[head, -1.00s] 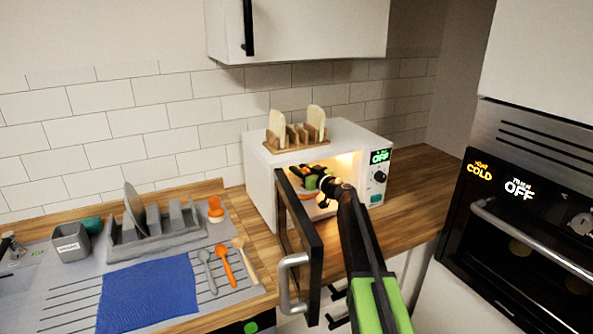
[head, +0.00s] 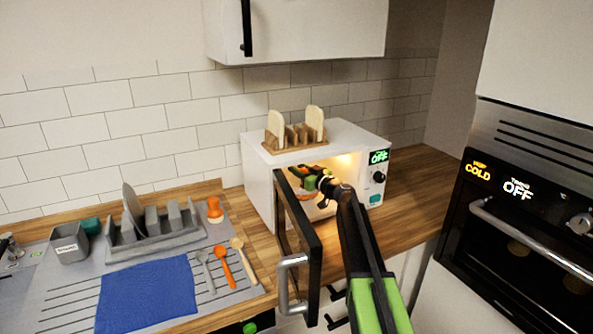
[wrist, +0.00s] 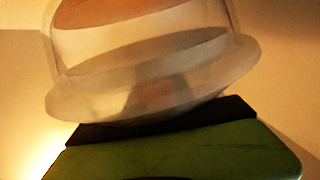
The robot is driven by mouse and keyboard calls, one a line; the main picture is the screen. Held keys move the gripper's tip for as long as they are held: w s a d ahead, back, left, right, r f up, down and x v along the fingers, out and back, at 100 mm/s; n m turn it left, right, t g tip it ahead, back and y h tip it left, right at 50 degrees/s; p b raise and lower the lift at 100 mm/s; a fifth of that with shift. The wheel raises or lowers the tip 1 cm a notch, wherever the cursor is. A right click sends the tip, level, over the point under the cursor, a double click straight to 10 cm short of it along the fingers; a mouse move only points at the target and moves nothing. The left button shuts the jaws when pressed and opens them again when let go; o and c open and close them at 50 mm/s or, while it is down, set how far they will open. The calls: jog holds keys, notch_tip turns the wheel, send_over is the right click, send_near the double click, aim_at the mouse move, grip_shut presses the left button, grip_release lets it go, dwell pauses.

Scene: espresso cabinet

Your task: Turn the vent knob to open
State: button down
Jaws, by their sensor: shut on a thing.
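My gripper (head: 311,180) is inside the lit, open microwave (head: 259,195), reaching in past its open door (head: 312,245). Its green and dark finger (wrist: 175,150) fills the bottom of the wrist view. Just beyond the finger is a clear, round piece with a wide rim (wrist: 150,75), which I take to be the vent knob. It looks tilted, and an orange-brown patch shows at the top. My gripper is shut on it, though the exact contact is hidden. In the head view the knob is too small and covered to make out.
A toast rack (head: 290,140) with bread stands on the microwave. The open door is close to the left of my arm. A dish rack (head: 155,232), blue cloth (head: 148,292) and spoons lie left. An oven (head: 530,220) is at the right.

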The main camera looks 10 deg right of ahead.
jog(key=c, duration=1)
grip_release()
jog(key=shift+s, duration=0.15)
jog(key=v, duration=1.7)
jog(key=shift+d, duration=0.15)
